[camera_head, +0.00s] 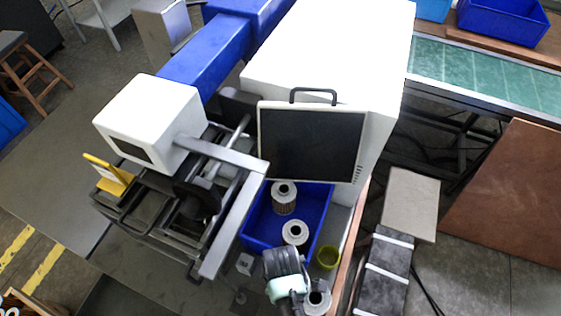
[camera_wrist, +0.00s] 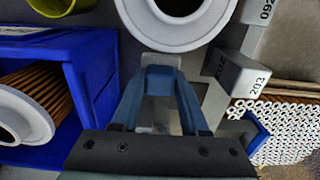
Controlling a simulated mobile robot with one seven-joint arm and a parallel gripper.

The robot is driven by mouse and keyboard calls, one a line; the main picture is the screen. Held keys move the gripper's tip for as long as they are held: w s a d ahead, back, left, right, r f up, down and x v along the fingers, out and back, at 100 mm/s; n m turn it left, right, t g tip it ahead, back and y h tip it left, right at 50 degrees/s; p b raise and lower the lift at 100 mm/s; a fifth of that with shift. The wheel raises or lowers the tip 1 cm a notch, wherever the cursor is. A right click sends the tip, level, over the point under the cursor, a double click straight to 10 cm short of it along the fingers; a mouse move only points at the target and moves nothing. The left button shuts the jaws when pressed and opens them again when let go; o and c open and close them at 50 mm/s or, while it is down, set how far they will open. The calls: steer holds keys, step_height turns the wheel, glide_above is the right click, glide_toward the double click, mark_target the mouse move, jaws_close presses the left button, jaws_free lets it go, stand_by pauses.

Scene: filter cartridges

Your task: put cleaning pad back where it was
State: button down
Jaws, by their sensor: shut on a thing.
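In the wrist view the blue fingers of my gripper (camera_wrist: 160,78) are closed in on a small grey piece (camera_wrist: 161,60) at their tips. It looks like the cleaning pad, but little of it shows. A white-rimmed filter cartridge (camera_wrist: 178,38) stands just beyond the fingertips; I cannot tell if they touch. In the head view my gripper end is hidden under my dark and mint wrist, beside that cartridge (camera_head: 317,299), at the front right of the blue bin (camera_head: 322,228).
The blue bin's wall (camera_wrist: 85,85) is on the left, with cartridges inside. A yellow-green cup (camera_head: 328,257) stands to the bin's right. Grey blocks with numbers (camera_wrist: 240,74) and a bundle of white tubes (camera_wrist: 280,130) are right of my gripper. A monitor (camera_head: 311,142) stands behind.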

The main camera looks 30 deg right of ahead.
steer(key=shift+w+f, duration=0.1)
steer(key=shift+f, duration=2)
steer(key=shift+f, duration=0.2)
steer(key=shift+c, duration=2.1)
jaws_free()
steer(key=shift+r, duration=0.2)
step_height(320, 180, up, 12)
steer(key=shift+r, duration=0.1)
